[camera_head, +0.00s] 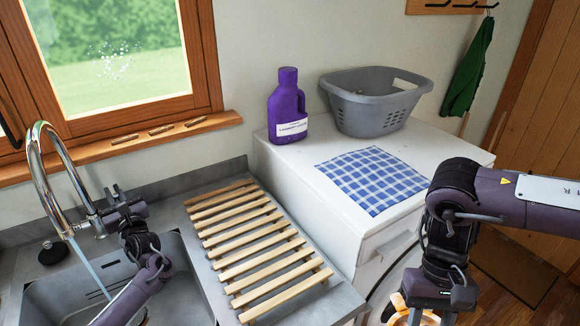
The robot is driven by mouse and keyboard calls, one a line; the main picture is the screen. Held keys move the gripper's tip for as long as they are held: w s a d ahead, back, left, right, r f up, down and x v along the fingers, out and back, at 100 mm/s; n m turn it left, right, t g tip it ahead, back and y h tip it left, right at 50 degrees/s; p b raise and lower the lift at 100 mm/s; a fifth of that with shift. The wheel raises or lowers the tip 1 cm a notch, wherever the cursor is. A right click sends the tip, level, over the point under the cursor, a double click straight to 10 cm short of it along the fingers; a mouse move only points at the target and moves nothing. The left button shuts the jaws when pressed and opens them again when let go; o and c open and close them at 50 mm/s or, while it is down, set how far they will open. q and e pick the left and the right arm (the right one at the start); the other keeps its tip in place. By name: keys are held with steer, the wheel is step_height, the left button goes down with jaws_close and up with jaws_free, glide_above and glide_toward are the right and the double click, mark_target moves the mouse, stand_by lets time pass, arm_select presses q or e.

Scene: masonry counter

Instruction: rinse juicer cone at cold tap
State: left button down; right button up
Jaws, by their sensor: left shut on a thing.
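The chrome tap (42,170) arches over the sink (185,285), and a stream of water (95,272) runs from its spout. My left gripper (113,213) is shut on the tap's lever (111,192), at the right of the tap's base. My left forearm crosses the sink and hides part of it. My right gripper (428,312) is low at the bottom edge, in front of the white machine. An orange and white rounded thing (399,306) shows beside its fingers, partly cut off; whether it is held, or is the juicer cone, I cannot tell.
A slatted wooden rack (250,238) lies on the grey counter right of the sink. The white machine (330,222) bears a purple bottle (287,108), a grey basket (375,112) and a blue checked cloth (372,180).

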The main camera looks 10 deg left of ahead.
arm_select(q)
steer(key=shift+w+r, duration=0.15)
steer(key=shift+r, duration=0.05)
steer(key=c, duration=1.5)
jaws_free()
steer(key=shift+f, duration=0.1)
steer(key=shift+a+f, duration=0.1)
steer(key=shift+a, duration=0.05)
steer(key=v, duration=1.2)
steer(key=shift+w, duration=0.1)
